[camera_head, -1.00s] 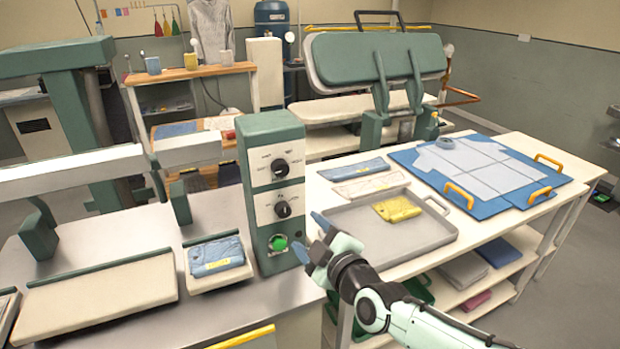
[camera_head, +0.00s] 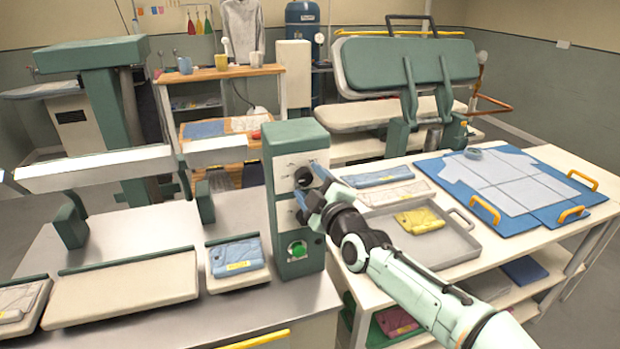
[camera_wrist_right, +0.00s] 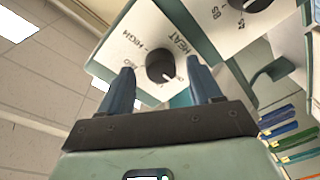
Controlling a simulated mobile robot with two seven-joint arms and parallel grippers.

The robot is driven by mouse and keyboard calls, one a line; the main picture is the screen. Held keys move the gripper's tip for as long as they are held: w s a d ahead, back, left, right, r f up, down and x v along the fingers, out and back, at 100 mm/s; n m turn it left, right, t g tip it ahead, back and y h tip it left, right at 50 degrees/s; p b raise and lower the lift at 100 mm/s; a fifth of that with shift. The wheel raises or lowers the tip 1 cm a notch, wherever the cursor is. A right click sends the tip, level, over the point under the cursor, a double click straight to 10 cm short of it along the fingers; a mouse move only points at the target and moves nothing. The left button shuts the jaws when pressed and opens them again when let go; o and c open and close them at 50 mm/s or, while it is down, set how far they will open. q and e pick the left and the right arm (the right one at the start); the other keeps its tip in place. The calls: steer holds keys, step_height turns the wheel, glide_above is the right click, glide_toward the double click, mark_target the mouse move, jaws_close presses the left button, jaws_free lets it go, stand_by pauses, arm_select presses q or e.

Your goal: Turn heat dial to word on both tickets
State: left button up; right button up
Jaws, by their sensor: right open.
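The heat dial is a black knob on a white plate of the green control box (camera_head: 290,258). In the right wrist view the heat dial (camera_wrist_right: 160,65) shows between my fingertips, with HEAT and HIGH printed around it. Its light pointer mark is toward the lower right of the picture. My right gripper (camera_head: 310,192) is open in front of the box, its fingers either side of the dial; contact cannot be told. A blue packet (camera_head: 236,252) and a yellow packet (camera_head: 422,220) carry small labels, too small to read. My left gripper is out of view.
A second dial (camera_wrist_right: 258,5) is at the wrist view's top edge. A green button (camera_head: 297,249) sits low on the box. The grey tray (camera_head: 462,243) and blue board (camera_head: 440,168) lie to the right. A press pad (camera_head: 125,290) lies to the left.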

steer(key=shift+w+a, duration=0.2)
steer(key=shift+w, duration=0.25)
steer(key=c, duration=1)
steer(key=shift+c, duration=0.2)
